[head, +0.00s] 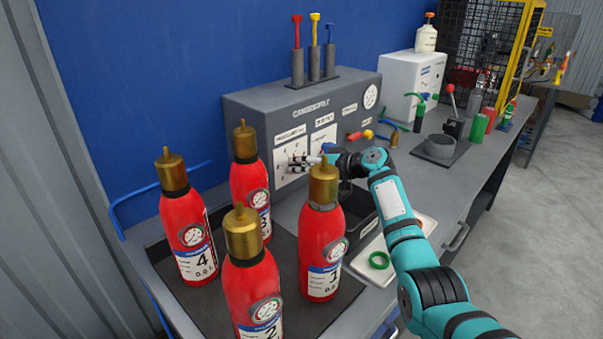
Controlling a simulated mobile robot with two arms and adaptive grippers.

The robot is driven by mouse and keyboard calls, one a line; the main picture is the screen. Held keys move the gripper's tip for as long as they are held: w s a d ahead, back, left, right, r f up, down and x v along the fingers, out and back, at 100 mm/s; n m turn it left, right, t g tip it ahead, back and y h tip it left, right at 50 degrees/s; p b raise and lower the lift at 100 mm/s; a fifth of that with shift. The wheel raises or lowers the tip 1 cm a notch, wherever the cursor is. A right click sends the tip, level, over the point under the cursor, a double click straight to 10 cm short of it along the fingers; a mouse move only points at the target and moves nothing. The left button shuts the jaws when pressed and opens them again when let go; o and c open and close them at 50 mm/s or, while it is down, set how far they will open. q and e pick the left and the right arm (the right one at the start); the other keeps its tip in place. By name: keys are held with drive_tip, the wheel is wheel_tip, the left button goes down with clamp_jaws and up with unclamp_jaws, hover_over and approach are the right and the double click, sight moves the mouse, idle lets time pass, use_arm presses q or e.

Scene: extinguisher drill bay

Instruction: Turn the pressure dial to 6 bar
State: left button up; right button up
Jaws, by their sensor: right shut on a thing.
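The pressure dial's white scale plate (284,173) is at the left end of the front of the grey charging box (258,112). My right gripper (296,162) reaches in from the right and is shut on the dial knob in front of this plate. The fingers largely hide the knob and its pointer, and the scale marks are too small to read. I cannot tell what value the dial is set to. My left gripper is not in view.
Several red extinguishers with brass tops stand on a dark mat in front of the box; one (321,240) is close below my right gripper. A white tray (421,228) with a green ring (379,260) lies under my right arm.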

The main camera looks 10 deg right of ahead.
drive_tip(key=shift+f+m+y+b, duration=0.1)
drive_tip(key=shift+m+y+b, duration=0.3)
drive_tip(key=shift+m, duration=0.1)
idle(0.3)
drive_tip(key=o, duration=1.1)
drive_tip(key=shift+o, duration=0.2)
drive_tip(key=shift+d, duration=0.1)
